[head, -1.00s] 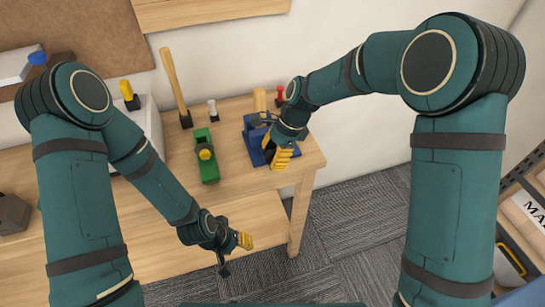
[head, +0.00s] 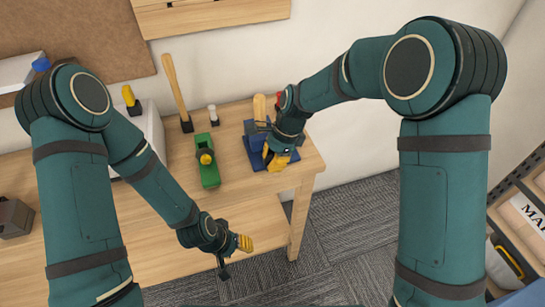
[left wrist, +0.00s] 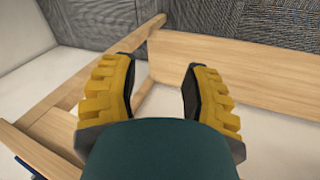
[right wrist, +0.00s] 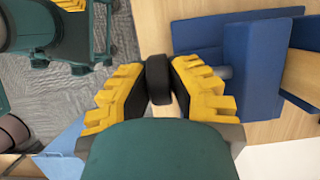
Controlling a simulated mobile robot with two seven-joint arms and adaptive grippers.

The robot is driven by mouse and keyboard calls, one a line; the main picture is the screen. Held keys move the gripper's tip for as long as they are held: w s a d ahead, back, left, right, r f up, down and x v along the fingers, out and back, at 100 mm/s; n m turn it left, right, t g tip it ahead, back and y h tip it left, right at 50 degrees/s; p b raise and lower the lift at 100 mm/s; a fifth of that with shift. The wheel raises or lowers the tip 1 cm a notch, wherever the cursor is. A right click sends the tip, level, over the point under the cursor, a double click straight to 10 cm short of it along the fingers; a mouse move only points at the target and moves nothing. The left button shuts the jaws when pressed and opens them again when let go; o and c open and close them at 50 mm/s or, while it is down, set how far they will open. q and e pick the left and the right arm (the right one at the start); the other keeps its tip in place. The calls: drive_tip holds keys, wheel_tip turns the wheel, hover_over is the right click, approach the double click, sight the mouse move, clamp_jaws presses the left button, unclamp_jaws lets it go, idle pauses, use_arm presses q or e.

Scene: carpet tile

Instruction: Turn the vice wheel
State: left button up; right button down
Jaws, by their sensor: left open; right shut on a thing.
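The blue vice (head: 254,142) stands near the right end of the wooden table. My right gripper (head: 278,160) is at its front right side and covers part of it in the head view. In the right wrist view the vice body (right wrist: 250,70) is at the upper right, and my right gripper (right wrist: 160,82) is shut on the dark vice wheel (right wrist: 159,72), which shows edge-on between the yellow fingers. My left gripper (head: 236,250) is open and empty, low in front of the table. Its spread fingers show in the left wrist view (left wrist: 160,88).
A green tool (head: 208,170) with a yellow knob lies left of the vice on the table (head: 232,170). A wooden-handled tool (head: 174,88) and a small light-handled one (head: 213,115) stand behind it. A shelf unit (head: 520,215) is at the far right.

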drive_tip(key=h+p, duration=0.1)
drive_tip(key=p, duration=0.1)
drive_tip(key=t+h+p, duration=0.1)
drive_tip(key=p, duration=0.1)
drive_tip(key=shift+s+a+r+h, duration=0.1)
drive_tip(key=shift+a+r+h, duration=0.05)
drive_tip(key=shift+h, duration=0.25)
drive_tip(key=shift+h+p, duration=0.55)
drive_tip(key=shift+h, duration=0.15)
drive_tip(key=shift+f+t+h+p, duration=0.25)
drive_tip(key=shift+t+h+p, duration=0.25)
drive_tip(key=shift+h, duration=0.3)
drive_tip(key=c, duration=0.9)
unclamp_jaws()
drive_tip(key=shift+r, duration=0.1)
drive_tip(key=v, duration=1.1)
drive_tip(key=shift+a+r, duration=0.2)
drive_tip(key=shift+r, duration=0.2)
